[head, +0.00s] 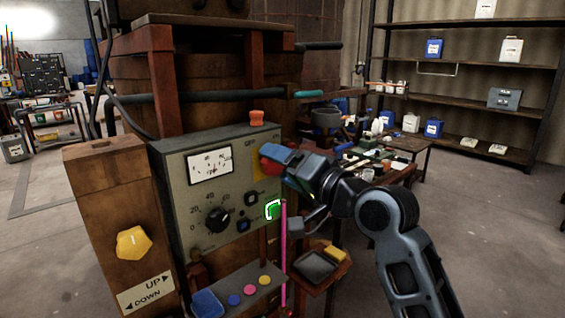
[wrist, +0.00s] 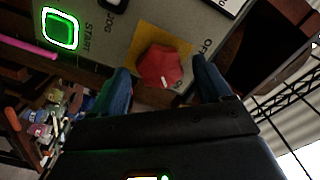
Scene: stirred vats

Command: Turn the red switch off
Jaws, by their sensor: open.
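The red switch (wrist: 160,66) is a faceted knob on a yellow plate, with an OFF label beside it in the wrist view. A short white mark shows on the knob. In the head view only a small red part of the switch (head: 268,165) shows at the panel's right side; my gripper hides the rest. My gripper (head: 285,166) is open right in front of the switch. In the wrist view its two blue fingers stand on either side of the knob, with gaps visible. I cannot tell how deep the fingertips reach.
The grey panel (head: 174,165) carries a meter (head: 211,165), a black dial (head: 217,219) and a lit green START button (head: 274,210) near my gripper. A yellow knob (head: 133,242) is on the wooden box at left. A pink rod (head: 284,255) stands below my gripper. Open floor lies right.

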